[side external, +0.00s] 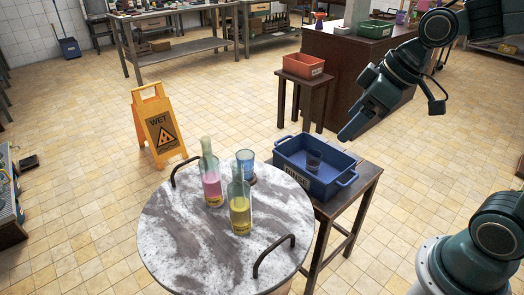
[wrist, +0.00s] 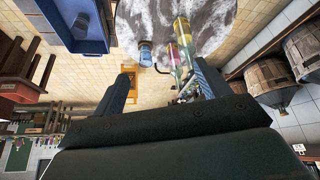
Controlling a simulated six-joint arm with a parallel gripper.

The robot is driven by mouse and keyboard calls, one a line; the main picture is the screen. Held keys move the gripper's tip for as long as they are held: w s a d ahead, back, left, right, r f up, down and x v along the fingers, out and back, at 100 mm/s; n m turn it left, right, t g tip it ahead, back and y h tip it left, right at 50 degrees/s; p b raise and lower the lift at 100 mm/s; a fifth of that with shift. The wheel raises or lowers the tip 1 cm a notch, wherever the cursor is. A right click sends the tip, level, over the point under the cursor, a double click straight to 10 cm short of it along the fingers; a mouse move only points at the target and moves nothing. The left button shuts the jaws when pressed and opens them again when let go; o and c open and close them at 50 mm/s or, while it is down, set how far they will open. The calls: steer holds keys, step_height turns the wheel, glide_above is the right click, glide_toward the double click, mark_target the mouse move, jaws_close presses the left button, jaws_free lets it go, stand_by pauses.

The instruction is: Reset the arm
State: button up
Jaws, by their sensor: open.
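My gripper (side external: 350,130) hangs in the air above the back edge of the blue bin (side external: 347,177), pointing down and left. In the wrist view my gripper (wrist: 165,82) shows its two fingers wide apart with nothing between them. The blue bin stands on a small wooden table right of the round marble-patterned table (side external: 185,260). A dark cup (side external: 314,158) is inside the bin. My gripper touches nothing that I can see.
On the round table stand a pink-filled bottle (side external: 212,188), a yellow-filled bottle (side external: 240,212) and a blue glass (side external: 245,160). A yellow wet-floor sign (side external: 160,128) stands behind it. An orange bin (side external: 303,66) sits on a stool. The tiled floor between is clear.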

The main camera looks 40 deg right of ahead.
steer(key=s+d+r+m+h, duration=0.1)
steer(key=s+m, duration=0.3)
steer(key=s, duration=0.7)
steer(key=shift+s+d+h, duration=0.2)
steer(key=shift+d+h, duration=0.2)
steer(key=shift+d, duration=0.1)
